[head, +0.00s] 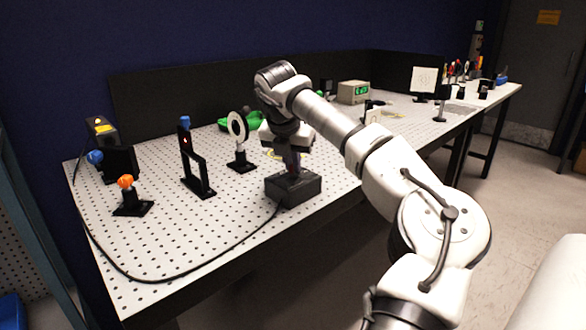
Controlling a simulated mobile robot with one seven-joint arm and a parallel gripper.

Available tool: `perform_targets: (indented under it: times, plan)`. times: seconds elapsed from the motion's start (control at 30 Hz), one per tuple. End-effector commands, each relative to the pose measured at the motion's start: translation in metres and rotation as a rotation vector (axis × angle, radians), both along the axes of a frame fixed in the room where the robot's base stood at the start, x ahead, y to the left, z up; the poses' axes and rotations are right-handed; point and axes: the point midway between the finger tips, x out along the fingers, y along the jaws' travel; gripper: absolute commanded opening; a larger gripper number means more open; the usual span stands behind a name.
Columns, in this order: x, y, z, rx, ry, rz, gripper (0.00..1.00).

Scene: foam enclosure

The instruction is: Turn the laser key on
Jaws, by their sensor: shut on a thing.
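A dark box (293,190) stands at the front edge of the perforated white table, with a black cable running from it to the left. My gripper (292,165) points straight down over the top of this box. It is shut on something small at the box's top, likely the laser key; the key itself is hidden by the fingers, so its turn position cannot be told. A black unit with a yellow label (101,130) sits at the table's far left, where the cable also leads.
The optical table (150,235) carries several mounts: an orange-knobbed one (126,183), a tall black one (187,145) and a round white disc (238,126). A meter with a green display (353,92) and a white screen (424,80) stand farther back. The front left surface is mostly clear.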

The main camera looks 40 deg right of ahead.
Motion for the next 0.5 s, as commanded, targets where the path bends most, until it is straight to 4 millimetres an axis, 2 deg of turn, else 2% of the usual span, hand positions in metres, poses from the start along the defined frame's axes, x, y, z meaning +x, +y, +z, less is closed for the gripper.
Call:
perform_targets:
  times: [0.2,0.5]
  plan:
    - [0.0021,0.0010,-0.0001,-0.001,-0.002,-0.190,0.00]
    - [0.0030,0.0012,0.0008,-0.001,-0.002,-0.381,0.00]
